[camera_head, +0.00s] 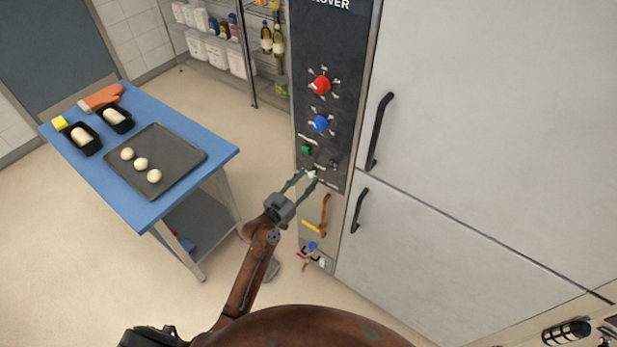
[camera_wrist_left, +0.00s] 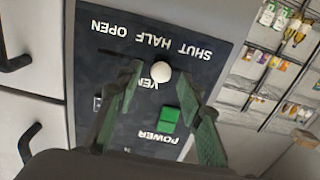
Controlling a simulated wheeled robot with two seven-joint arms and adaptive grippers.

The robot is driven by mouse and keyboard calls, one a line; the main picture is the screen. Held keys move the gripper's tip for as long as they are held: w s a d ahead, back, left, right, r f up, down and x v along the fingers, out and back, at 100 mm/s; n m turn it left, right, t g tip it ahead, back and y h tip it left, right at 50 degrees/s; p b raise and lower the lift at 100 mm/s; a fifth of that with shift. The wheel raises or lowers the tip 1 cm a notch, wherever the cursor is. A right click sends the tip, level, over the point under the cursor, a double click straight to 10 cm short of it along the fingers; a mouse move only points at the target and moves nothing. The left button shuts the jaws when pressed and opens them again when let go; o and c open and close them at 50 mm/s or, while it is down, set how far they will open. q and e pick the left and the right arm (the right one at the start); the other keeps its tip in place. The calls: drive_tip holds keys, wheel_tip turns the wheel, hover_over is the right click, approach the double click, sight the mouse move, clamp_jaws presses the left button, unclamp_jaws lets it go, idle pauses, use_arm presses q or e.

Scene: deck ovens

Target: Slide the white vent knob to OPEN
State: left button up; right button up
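The white vent knob (camera_wrist_left: 161,72) is a small round knob on the dark control panel (camera_head: 333,50). In the left wrist view it lies by upside-down lettering SHUT, HALF, OPEN, roughly between HALF and SHUT. A dark slot runs from it towards the OPEN side, at picture left. My left gripper (camera_head: 304,176) is at the panel's lower end. In the left wrist view its two green-grey fingers (camera_wrist_left: 160,82) stand apart on either side of the knob; contact cannot be told. In the head view the knob (camera_head: 311,174) shows small between the fingertips. My right gripper is not seen.
A green power button (camera_wrist_left: 168,118) is close to one finger. A red knob (camera_head: 320,85) and a blue knob (camera_head: 320,123) are higher on the panel. White oven doors with a black handle (camera_head: 379,131) are at right. A blue table (camera_head: 215,158) with a dough tray (camera_head: 180,150) stands left.

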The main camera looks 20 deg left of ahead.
use_arm(q)
drive_tip(key=shift+x, duration=0.85)
drive_tip(key=shift+c, duration=0.4)
clamp_jaws()
